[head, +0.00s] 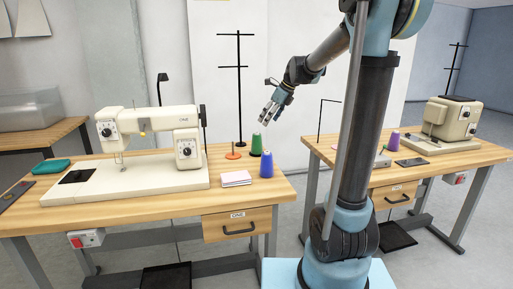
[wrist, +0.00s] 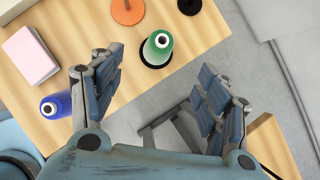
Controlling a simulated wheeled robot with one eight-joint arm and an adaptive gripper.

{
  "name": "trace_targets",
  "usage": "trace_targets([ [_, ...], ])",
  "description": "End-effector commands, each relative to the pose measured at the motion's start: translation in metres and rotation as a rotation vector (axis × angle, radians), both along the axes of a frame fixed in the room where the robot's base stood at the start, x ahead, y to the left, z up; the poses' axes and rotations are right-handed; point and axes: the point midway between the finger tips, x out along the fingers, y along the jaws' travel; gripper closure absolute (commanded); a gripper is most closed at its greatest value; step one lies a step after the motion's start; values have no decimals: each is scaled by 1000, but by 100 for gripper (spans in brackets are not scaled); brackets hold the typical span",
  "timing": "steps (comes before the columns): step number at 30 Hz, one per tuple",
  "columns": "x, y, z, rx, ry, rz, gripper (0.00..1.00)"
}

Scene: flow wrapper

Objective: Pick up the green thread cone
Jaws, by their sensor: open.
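The green thread cone (head: 256,145) stands upright on a dark round base near the right end of the left wooden table (head: 60,210). In the wrist view the green cone (wrist: 157,47) is seen from above, beyond the fingers and near the table edge. My gripper (head: 267,118) is above and slightly right of the cone in the head view, apart from it. In the wrist view my gripper (wrist: 160,90) has its fingers spread wide with nothing between them.
A blue cone (head: 266,165) stands close in front of the green one. A second table (head: 440,158) stands right, across a gap.

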Motion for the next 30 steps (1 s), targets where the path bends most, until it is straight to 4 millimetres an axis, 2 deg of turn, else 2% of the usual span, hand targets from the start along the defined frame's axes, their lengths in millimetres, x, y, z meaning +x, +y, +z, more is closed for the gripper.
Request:
trace_targets([
  [18,24,43,-86,0,0,-1,31],
  [22,27,49,-98,0,1,-2,31],
  [30,30,54,-107,0,1,-2,31],
])
